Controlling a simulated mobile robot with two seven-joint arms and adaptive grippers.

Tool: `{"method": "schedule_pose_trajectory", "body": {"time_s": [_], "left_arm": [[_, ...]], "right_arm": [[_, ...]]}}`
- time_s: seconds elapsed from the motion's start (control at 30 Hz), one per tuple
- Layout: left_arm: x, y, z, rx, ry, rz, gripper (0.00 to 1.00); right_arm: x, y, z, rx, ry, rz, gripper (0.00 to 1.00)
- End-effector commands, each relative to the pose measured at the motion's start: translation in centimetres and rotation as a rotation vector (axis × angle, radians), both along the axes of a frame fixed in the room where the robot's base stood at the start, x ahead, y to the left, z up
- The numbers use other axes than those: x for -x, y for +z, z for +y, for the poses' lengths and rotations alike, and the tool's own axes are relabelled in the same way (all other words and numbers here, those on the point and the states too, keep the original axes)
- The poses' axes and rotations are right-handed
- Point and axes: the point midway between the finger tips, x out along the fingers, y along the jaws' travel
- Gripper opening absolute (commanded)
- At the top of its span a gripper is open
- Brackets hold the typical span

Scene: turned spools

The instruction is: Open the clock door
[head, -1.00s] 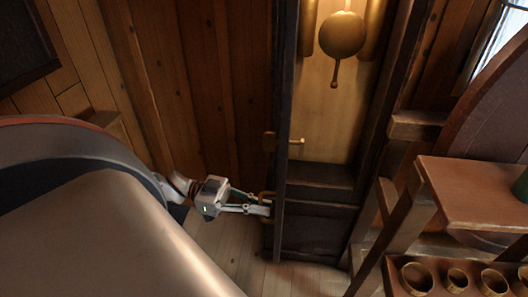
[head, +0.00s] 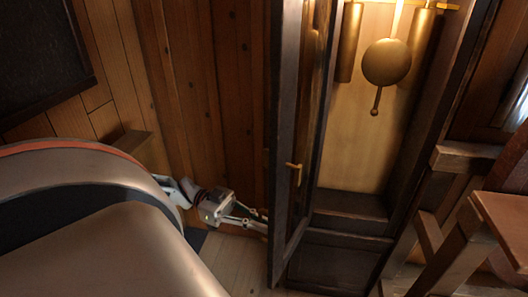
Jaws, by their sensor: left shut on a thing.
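The tall dark-wood clock (head: 345,224) stands in the middle right with its case open to view. Its clock door (head: 284,215) stands ajar, hinged out to the left, with its inner side partly facing me. A brass latch (head: 296,174) shows on the door's edge. My left gripper (head: 252,222) reaches in from the left, low down, to the door's outer side. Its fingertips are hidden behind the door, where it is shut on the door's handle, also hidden. My right gripper is not in view.
Inside the case hang a brass pendulum (head: 387,62) and brass weights (head: 349,42). A wooden stand (head: 502,222) is close on the right. A plank wall (head: 215,90) is behind the left arm. Some bare floor (head: 235,262) shows below the gripper.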

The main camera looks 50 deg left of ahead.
Motion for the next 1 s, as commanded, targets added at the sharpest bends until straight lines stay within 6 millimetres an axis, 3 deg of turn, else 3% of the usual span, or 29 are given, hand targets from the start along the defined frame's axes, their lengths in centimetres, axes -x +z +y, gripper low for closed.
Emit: {"method": "schedule_pose_trajectory", "body": {"time_s": [0.57, 0.6, 0.63, 1.0], "left_arm": [[-0.01, -0.04, 0.41, -0.001, 0.000, 0.001, 0.00], [-0.01, -0.04, 0.41, -0.001, 0.000, 0.001, 0.15], [-0.01, -0.04, 0.41, -0.001, 0.000, 0.001, 0.23], [0.03, -0.04, 0.54, -0.001, 0.000, 0.001, 0.24]], "right_arm": [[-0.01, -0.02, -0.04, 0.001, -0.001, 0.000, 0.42], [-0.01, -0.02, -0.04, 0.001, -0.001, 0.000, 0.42], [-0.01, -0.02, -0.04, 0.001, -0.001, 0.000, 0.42], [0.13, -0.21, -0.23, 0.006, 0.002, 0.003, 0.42]]}}
